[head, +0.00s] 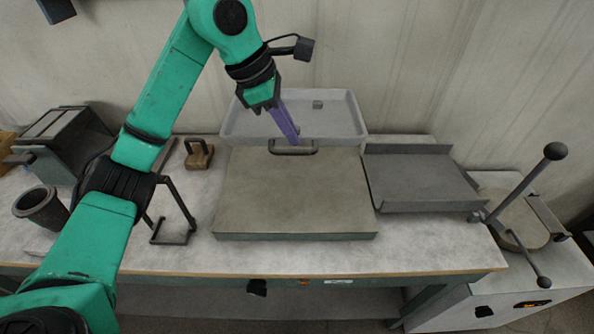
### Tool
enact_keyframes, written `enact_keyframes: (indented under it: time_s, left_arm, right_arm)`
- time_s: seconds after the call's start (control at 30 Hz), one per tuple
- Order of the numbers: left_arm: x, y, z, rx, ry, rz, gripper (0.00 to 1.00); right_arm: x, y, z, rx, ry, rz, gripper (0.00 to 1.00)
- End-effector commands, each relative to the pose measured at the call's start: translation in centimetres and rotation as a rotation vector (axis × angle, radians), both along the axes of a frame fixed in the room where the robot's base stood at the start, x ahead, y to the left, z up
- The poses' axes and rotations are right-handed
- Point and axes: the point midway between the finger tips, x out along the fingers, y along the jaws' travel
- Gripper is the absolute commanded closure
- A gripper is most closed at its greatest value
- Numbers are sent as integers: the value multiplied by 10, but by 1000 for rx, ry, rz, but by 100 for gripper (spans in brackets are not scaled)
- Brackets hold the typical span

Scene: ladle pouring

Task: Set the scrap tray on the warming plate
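A light grey shallow tray (345,119), which looks like the scrap tray, is at the back of the bench, behind a broad beige slab. A dark handle (276,148) shows at the tray's front side, above the slab's back edge. The slab, with a green base, looks like the warming plate (295,195); its top is bare. My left gripper (294,141) reaches down over the tray, its purple fingers ending at the handle. Whether they are closed on it cannot be told. My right gripper is out of view.
A dark grey flat tray with raised edges (420,182) is right of the slab. Further right is a lever device (520,190). At left are a dark box (65,140), a dark cup (40,207), a brown block (199,155) and a black wire stand (178,215).

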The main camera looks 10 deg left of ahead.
Motion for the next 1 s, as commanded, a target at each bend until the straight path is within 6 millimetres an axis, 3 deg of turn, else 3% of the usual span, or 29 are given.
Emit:
enact_keyframes:
  time_s: [0.2,0.43,0.73,0.97,1.0]
  left_arm:
    - [-2,0,-67,0,8,-1,100]
    - [-3,0,-135,0,4,0,100]
    - [-2,0,-185,-2,2,0,100]
    - [-1,0,-189,1,-2,0,100]
    - [-1,0,-190,2,0,0,93]
  right_arm:
    - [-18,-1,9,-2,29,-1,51]
    - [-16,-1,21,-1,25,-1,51]
    - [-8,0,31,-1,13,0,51]
    - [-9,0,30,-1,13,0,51]
    - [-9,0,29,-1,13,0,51]
